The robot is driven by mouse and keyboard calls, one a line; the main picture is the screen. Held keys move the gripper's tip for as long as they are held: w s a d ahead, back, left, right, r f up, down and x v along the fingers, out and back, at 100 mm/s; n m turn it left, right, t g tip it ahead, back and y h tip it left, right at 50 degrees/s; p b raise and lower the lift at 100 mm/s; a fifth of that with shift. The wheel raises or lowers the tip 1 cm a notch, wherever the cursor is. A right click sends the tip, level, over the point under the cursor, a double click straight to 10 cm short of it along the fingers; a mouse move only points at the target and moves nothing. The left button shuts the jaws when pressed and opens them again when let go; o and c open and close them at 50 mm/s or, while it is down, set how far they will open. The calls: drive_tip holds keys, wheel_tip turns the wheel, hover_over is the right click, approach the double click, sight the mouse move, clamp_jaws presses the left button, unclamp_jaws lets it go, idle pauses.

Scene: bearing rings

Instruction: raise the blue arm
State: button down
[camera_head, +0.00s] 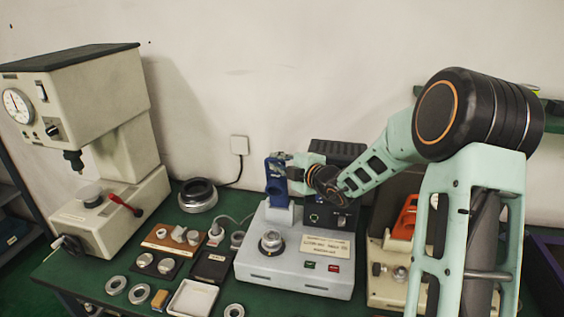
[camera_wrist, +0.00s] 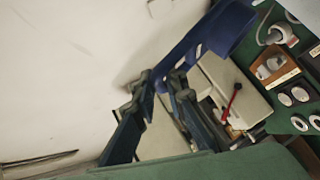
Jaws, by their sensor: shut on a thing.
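The blue arm (camera_head: 275,183) stands raised, close to upright, above the grey-white machine (camera_head: 262,259) in the head view. My gripper (camera_head: 281,158) is at its upper end, reaching in from the right. In the wrist view the blue arm (camera_wrist: 208,36) runs from the upper right down to between the fingers of my gripper (camera_wrist: 161,80). The gripper is shut on the blue arm near its end. The exact contact of the fingertips is partly hidden in the head view.
A beige press (camera_head: 92,130) with a dial and red lever (camera_head: 125,204) stands at the left. Rings, small blocks and a white tray (camera_head: 193,298) lie on the green table in front. A second machine with an orange arm (camera_head: 405,217) stands at the right. The wall is behind.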

drive_tip(key=shift+w+a+r, duration=0.25)
drive_tip(key=shift+r, duration=0.35)
drive_tip(key=c, duration=2)
unclamp_jaws()
drive_tip(key=shift+f, duration=0.15)
drive_tip(key=shift+s+d, duration=0.15)
drive_tip(key=shift+d, duration=0.05)
drive_tip(key=v, duration=1.2)
drive_tip(key=shift+d, duration=0.1)
